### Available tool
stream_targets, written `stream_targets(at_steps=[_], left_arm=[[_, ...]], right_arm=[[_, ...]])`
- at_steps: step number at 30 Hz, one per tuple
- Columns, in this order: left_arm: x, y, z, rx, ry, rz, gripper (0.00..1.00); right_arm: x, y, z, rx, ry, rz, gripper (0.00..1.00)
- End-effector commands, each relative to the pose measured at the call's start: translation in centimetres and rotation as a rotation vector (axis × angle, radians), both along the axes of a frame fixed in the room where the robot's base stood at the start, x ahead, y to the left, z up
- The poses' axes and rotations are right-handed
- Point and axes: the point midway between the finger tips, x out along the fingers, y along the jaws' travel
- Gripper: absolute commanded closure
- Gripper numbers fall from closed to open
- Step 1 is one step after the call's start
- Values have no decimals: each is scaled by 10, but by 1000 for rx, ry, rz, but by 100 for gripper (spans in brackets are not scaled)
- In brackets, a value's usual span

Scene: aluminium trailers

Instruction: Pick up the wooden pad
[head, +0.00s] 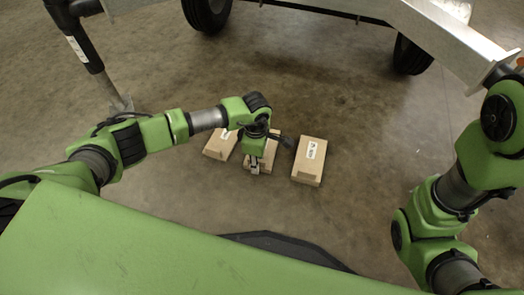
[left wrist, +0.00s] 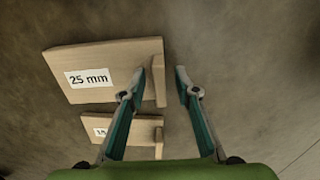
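Three wooden pads lie on the floor in the head view: a left one (head: 220,145), a middle one (head: 268,158) partly hidden by my left gripper, and a right one (head: 309,161). My left gripper (head: 255,166) is over the middle pad. In the left wrist view, a pad labelled "25 mm" (left wrist: 115,65) has a raised block at its right end. The left gripper's open fingers (left wrist: 160,75) stand either side of that block, with visible gaps. A second pad (left wrist: 135,134), its label partly hidden, lies behind the left finger. My right gripper is out of view.
An aluminium trailer frame (head: 440,30) with black wheels (head: 410,55) stands at the back. A dark post (head: 85,45) with a metal foot is at the upper left. The concrete floor (head: 340,100) around the pads is clear.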

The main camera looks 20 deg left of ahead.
Motion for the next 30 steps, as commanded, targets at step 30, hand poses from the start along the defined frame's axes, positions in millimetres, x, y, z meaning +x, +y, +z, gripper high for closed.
stream_targets(at_steps=[30], left_arm=[[-14,0,57,0,-2,-4,100]], right_arm=[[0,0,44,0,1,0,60]])
